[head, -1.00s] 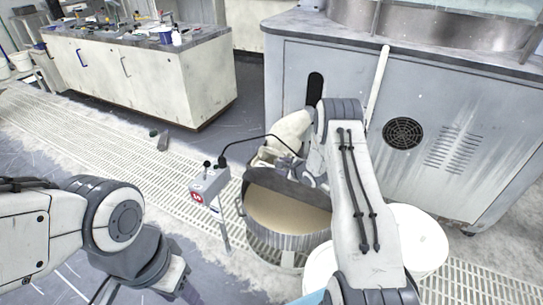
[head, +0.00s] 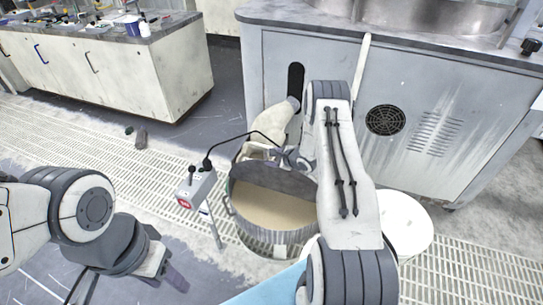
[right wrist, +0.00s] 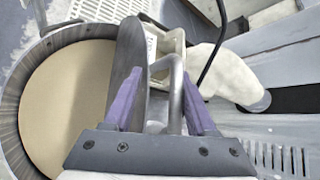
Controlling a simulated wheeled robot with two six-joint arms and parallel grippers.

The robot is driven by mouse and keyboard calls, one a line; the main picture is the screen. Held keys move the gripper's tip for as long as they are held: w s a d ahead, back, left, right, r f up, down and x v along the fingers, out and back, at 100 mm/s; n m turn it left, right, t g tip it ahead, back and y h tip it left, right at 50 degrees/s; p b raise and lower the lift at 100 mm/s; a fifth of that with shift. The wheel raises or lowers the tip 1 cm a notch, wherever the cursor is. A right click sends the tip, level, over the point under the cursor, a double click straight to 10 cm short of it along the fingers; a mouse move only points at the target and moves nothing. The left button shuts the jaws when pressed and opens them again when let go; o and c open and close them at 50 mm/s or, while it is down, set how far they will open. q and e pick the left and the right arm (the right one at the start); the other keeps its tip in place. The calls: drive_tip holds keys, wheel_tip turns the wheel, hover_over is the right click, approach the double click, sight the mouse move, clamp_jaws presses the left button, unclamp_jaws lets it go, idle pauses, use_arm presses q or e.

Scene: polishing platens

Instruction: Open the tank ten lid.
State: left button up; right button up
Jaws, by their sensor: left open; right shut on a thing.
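The tank (head: 232,208) is a round ribbed metal vessel in the middle of the head view, with tan contents (head: 275,210) showing. Its dark grey lid (head: 270,179) is raised and tilted up at the back; the wrist view shows the lid (right wrist: 127,65) edge-on. My right gripper (right wrist: 162,85) is shut on the lid's bent metal handle (right wrist: 176,75), with purple fingers on either side. In the head view my right arm hides much of this gripper and the tank's right side. My left gripper (head: 172,276) is open and empty at the lower left, away from the tank.
A grey control box (head: 194,188) with a red sign and cable stands left of the tank. A white bucket (head: 405,222) is at its right. A large grey cabinet (head: 400,85) stands behind. The grating (head: 90,150) is mostly clear.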

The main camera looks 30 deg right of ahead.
drive_tip(key=shift+s+f, duration=0.1)
drive_tip(key=shift+s, duration=0.05)
drive_tip(key=shift+s+d+r, duration=0.1)
drive_tip(key=shift+r, duration=0.1)
drive_tip(key=p+v, duration=0.2)
drive_tip(key=v, duration=0.8)
